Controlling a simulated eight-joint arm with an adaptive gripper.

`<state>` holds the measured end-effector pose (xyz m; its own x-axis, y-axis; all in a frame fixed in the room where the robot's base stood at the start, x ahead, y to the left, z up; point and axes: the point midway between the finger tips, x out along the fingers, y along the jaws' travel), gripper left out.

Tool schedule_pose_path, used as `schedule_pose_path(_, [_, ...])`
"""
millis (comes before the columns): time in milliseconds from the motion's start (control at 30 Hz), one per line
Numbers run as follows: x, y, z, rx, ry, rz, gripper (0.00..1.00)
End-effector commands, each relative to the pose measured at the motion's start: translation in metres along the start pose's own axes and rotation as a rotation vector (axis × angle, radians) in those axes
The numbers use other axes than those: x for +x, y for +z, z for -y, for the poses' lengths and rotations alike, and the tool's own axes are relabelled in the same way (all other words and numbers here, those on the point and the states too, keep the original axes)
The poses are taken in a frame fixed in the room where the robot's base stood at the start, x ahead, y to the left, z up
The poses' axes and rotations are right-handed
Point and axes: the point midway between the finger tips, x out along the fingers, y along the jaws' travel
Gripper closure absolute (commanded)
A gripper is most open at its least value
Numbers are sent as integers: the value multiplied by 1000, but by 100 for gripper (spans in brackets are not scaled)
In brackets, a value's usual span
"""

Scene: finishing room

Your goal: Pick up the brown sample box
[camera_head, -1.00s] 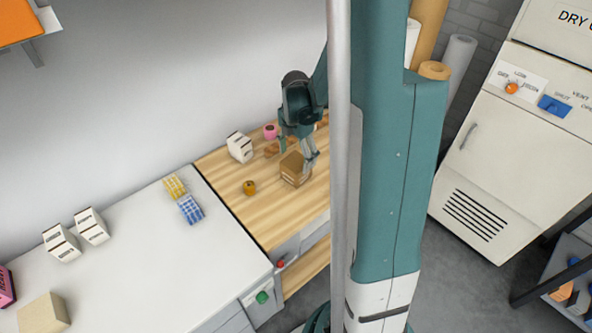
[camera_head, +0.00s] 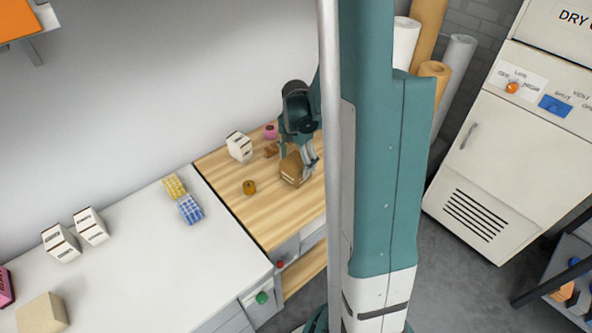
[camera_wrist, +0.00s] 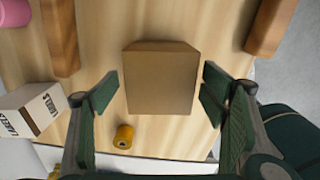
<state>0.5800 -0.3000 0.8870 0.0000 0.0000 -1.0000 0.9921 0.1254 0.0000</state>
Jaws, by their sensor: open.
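The brown sample box (camera_head: 293,170) stands on the wooden worktop (camera_head: 265,219), toward its right part. In the wrist view the brown box (camera_wrist: 160,80) lies between the two fingers, with a gap on both sides. My gripper (camera_head: 300,157) is open, pointing down over the box, and its fingers partly hide the box in the head view. In the wrist view my gripper (camera_wrist: 158,97) has both fingertips level with the lower half of the box, and neither seems to touch it.
A small amber roll (camera_head: 249,187) is near the box. A white labelled box (camera_head: 239,146), a pink roll (camera_head: 270,131) and brown wooden blocks (camera_wrist: 60,35) stand around it. The white counter (camera_head: 130,255) to the left holds several small boxes and sponges.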

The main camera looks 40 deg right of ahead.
Motion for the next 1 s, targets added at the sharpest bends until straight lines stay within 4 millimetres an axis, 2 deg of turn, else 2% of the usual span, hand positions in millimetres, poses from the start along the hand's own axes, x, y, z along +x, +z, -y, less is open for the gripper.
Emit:
schedule_pose_path(300, [32, 0, 0, 0, 0, 0, 28])
schedule_pose_path(500, [45, 0, 0, 0, 0, 0, 28])
schedule_pose_path(1000, [47, 0, 0, 0, 0, 0, 28])
